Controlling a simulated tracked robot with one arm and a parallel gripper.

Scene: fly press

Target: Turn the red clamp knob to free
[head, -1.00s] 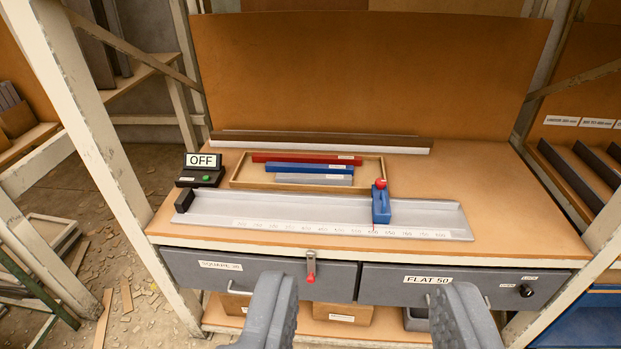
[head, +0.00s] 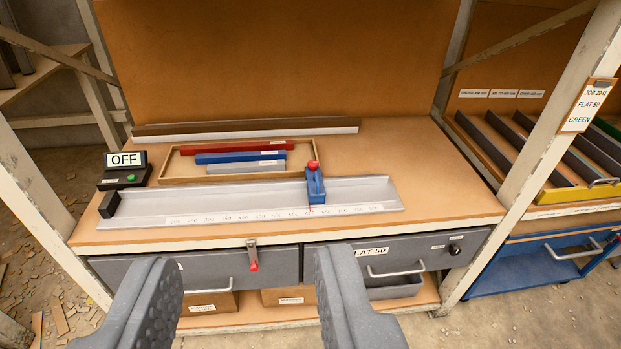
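The red clamp knob (head: 313,166) sits on top of the blue sliding stop (head: 315,187), which stands across the grey measuring channel (head: 230,205) on the bench. The stop is near the right part of the number scale. My gripper (head: 238,262) is open and empty, its two grey fingers well apart in front of the drawers. It is nearer to me and lower in the picture than the knob, touching nothing that I can see. Whether the knob is clamped or free cannot be told from here.
A wooden tray (head: 166,176) with red, blue and grey bars lies behind the channel. An OFF display box (head: 124,168) stands at left. The FLAT 50 drawer (head: 400,262) has a handle. The bench right of the channel is clear.

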